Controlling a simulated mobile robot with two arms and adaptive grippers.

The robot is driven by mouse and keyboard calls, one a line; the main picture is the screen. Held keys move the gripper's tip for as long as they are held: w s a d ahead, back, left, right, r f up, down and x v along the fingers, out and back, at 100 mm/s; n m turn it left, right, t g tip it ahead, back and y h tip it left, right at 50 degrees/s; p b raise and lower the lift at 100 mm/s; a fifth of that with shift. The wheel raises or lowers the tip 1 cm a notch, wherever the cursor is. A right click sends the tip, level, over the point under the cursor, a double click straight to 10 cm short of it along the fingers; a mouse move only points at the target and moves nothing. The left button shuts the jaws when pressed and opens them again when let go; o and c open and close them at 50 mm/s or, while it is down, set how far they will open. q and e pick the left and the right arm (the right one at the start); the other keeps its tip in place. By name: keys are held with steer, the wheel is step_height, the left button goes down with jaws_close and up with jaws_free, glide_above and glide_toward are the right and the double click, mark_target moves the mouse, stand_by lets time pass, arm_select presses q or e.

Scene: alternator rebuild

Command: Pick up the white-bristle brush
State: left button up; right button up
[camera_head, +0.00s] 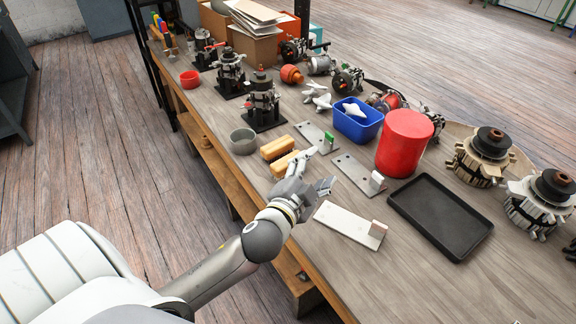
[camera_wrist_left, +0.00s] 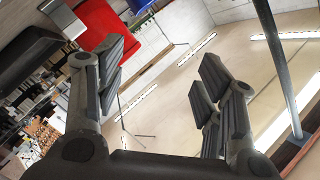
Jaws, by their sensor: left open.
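Two tan wooden brush-like blocks lie side by side on the workbench in the head view: the farther block (camera_head: 278,147) and the nearer block (camera_head: 282,165). Their bristles are too small to tell, so I cannot say which has white bristles. My left gripper (camera_head: 321,171) is just right of the nearer block, above the bench, partly in front of it. It is open and empty, its fingers pointing right and away from the blocks. In the left wrist view its fingers (camera_wrist_left: 165,85) are spread with no brush between them. My right gripper is not in view.
Near the gripper are a grey round cup (camera_head: 243,141), several flat plates with upright blocks (camera_head: 345,224), a blue bin (camera_head: 358,130), a red canister (camera_head: 405,143) and a black tray (camera_head: 440,217). Alternator parts stand farther back and right.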

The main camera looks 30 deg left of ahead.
arm_select(q)
steer(key=w+d+r+m+t+h, duration=0.35)
steer(key=d+r+m+h, duration=0.25)
steer(key=r+m+h, duration=0.3)
steer(key=d+r+m+g+h, duration=0.2)
steer(key=d+m+g+h, duration=0.15)
steer(key=m, duration=0.55)
steer(key=m+g+y, duration=1)
steer(key=m+g, duration=0.2)
steer(key=m, duration=0.1)
glide_toward(288, 160)
steer(key=shift+s+d+r, duration=0.1)
steer(key=shift+s+d, duration=0.05)
steer(key=shift+d, duration=0.25)
steer(key=shift+a, duration=0.3)
steer(key=x, duration=0.5)
steer(key=shift+p, duration=0.4)
steer(key=shift+p+x, duration=0.3)
steer(key=shift+x, duration=0.5)
steer(key=shift+p+x, duration=0.4)
steer(key=shift+x, duration=1.65)
steer(key=shift+a, duration=0.2)
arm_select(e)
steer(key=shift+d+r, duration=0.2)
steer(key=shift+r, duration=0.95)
